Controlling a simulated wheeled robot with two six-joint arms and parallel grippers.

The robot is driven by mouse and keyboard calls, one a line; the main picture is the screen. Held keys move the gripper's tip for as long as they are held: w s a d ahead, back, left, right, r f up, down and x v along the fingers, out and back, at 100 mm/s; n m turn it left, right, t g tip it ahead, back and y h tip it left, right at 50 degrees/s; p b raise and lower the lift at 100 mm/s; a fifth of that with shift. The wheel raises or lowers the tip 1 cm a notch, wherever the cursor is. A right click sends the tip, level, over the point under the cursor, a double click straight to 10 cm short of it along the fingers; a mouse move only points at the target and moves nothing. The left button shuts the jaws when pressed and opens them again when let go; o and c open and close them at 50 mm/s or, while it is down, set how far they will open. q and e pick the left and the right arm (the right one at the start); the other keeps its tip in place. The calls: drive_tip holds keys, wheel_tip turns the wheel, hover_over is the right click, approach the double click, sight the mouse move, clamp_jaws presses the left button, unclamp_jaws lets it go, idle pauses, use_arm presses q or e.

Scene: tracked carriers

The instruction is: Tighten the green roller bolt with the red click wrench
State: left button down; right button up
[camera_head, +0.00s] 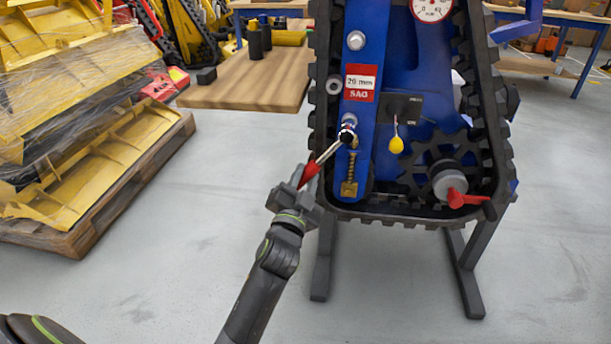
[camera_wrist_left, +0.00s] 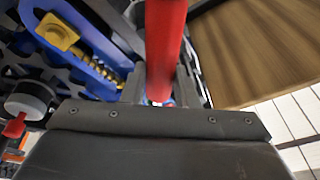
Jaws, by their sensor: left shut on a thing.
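My left gripper (camera_head: 298,190) is shut on the red handle of the click wrench (camera_head: 310,172). The silver shaft of the wrench slants up and right to its head, which sits at a fitting (camera_head: 347,133) on the blue arm of the track carrier. No green shows there; the wrench head covers the spot, so I cannot tell whether it is seated on the green roller bolt. In the left wrist view the red handle (camera_wrist_left: 165,45) rises from between the jaws. My right gripper is not in view.
The tracked carrier (camera_head: 318,110) stands on dark legs. Its blue arm bears a silver bolt (camera_head: 355,41), a red-and-white sag label (camera_head: 360,83) and a brass spring (camera_head: 352,165). A yellow tag (camera_head: 396,145) and a red-handled knob (camera_head: 455,190) are to the right. A wooden table (camera_head: 250,85) stands behind.

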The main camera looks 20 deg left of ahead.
use_arm(q)
drive_tip(key=shift+s+d+r+p, duration=0.1)
drive_tip(key=shift+s+d+p, duration=0.2)
drive_tip(key=shift+s, duration=0.4)
drive_tip(key=shift+s+d+p, duration=0.1)
drive_tip(key=shift+s+p, duration=0.25)
drive_tip(key=shift+s, duration=0.3)
drive_tip(key=shift+s+d+p, duration=0.3)
drive_tip(key=shift+s+p, duration=0.2)
drive_tip(key=shift+s, duration=0.5)
drive_tip(key=shift+s+d+p, duration=0.3)
drive_tip(key=shift+s+p, duration=0.2)
drive_tip(key=shift+s, duration=0.45)
